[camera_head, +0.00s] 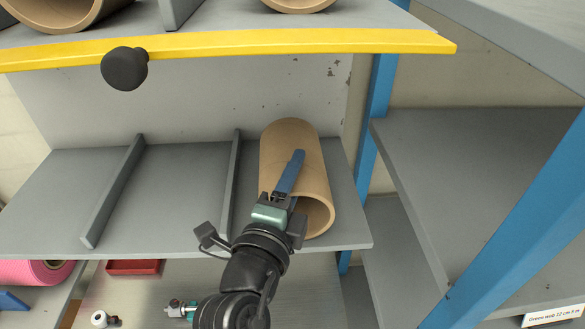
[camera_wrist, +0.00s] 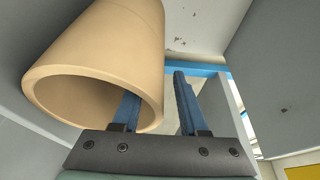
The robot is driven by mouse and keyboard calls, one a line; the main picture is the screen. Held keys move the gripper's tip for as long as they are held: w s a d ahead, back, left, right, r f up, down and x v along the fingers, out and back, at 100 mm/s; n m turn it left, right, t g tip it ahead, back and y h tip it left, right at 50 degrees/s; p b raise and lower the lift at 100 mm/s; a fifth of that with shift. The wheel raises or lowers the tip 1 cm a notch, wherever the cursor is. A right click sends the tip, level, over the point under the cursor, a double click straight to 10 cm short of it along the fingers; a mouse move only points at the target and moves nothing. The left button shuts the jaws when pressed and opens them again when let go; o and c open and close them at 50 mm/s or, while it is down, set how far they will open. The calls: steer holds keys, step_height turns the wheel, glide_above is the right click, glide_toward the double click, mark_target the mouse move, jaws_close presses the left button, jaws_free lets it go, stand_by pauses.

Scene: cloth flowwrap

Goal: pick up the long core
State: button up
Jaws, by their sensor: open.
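The long core (camera_head: 287,140), a tan hollow tube, lies on its side in the right bay of the middle shelf, its open end towards me. My gripper (camera_head: 297,176) is at that near end, open. One blue finger shows over the core's outer upper side. The other shows only briefly at the mouth, its tip hidden by the wall. In the wrist view the core (camera_wrist: 110,50) fills the left. One finger of my gripper (camera_wrist: 156,88) overlaps its mouth and the other is outside it, so the wall appears between them. I cannot tell whether either finger touches it.
Upright dividers (camera_head: 234,185) split the grey shelf (camera_head: 180,215); the left bays are empty. Above is a shelf with a yellow edge (camera_head: 230,43), a black knob (camera_head: 124,68) and more tubes. A blue post (camera_head: 375,110) stands right. A pink roll (camera_head: 35,272) and red tray (camera_head: 133,267) lie below.

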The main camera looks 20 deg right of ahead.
jaws_close()
steer(key=shift+r, duration=0.1)
stand_by(1.2)
